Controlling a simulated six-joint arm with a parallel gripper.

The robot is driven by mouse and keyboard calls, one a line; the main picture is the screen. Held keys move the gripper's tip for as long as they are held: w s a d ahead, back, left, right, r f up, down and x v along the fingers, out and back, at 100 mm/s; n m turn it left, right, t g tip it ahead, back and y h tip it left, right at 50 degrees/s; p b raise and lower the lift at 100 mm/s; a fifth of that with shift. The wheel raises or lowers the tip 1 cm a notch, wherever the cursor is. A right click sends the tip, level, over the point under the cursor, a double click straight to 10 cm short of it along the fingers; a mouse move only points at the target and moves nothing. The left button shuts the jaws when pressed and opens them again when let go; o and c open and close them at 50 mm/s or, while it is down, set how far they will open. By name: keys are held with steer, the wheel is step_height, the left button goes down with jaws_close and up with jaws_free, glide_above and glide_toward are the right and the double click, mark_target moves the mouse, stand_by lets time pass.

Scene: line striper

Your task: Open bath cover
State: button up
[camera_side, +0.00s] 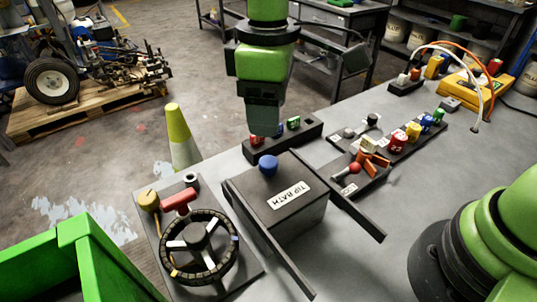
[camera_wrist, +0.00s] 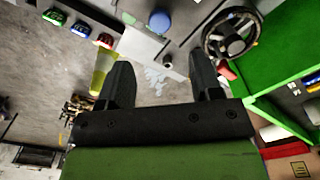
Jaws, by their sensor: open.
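The bath is a dark grey box marked TIP BATH, and its flat cover (camera_side: 285,196) lies level on top, closed. A round blue knob (camera_side: 268,165) stands near the cover's back edge. The knob also shows in the wrist view (camera_wrist: 160,21), at the top between the fingers' directions. My gripper (camera_side: 263,130) is above and behind the knob, apart from it, pointing down. In the wrist view my gripper (camera_wrist: 161,70) has its two dark fingers spread wide with nothing between them.
A handwheel (camera_side: 200,247) with a red handle (camera_side: 180,199) stands left of the bath. A rack (camera_side: 285,140) with coloured pieces sits behind it. A green bin (camera_side: 95,255) is at front left.

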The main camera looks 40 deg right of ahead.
mark_target(268, 161)
step_height(268, 161, down, 10)
steer(key=shift+r, duration=0.15)
stand_by(0.3)
